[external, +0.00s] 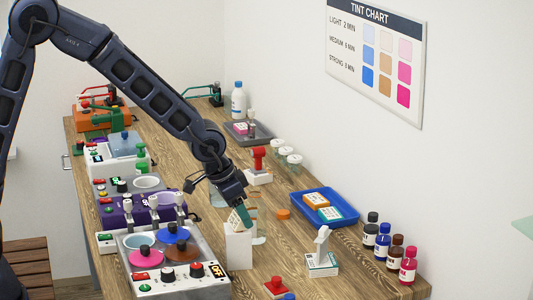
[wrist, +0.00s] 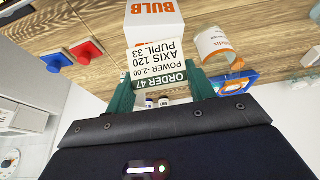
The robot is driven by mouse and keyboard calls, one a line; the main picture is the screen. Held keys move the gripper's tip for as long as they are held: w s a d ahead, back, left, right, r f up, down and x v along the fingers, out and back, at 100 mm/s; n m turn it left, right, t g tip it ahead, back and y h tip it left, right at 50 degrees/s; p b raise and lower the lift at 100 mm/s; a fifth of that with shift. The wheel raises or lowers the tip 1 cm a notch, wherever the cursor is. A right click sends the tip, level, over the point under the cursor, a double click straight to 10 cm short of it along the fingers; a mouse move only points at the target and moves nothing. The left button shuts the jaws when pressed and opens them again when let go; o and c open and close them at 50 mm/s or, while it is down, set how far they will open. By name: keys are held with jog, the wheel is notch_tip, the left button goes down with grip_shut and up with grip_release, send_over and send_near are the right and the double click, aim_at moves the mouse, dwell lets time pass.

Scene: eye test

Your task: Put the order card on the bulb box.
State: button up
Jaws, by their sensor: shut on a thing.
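My gripper (external: 243,216) is shut on the order card (external: 236,222), a small white card with a dark green "ORDER 47" band. In the wrist view my gripper's green fingers (wrist: 160,84) hold the card (wrist: 158,62) by its band end, with the print facing the camera. The bulb box (external: 238,252) is a white upright box right below the card in the external view. Its orange "BULB" lettering shows beyond the card in the wrist view (wrist: 152,18). The card hides part of the box there. I cannot tell whether card and box touch.
A machine with coloured round lids (external: 166,262) stands left of the box. Several bottles (external: 383,243) line the right edge. A red button (external: 275,286) is in front.

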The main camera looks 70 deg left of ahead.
jog(key=shift+f, duration=0.3)
jog(key=o, duration=0.9)
jog(key=shift+o, duration=0.2)
jog(key=v, duration=1.2)
jog(key=s+r, duration=0.5)
jog(key=s, duration=0.4)
jog(key=s+r, duration=0.4)
jog(key=s, duration=0.5)
jog(key=s+a, duration=0.1)
jog(key=s, duration=1.9)
jog(key=shift+s, duration=0.2)
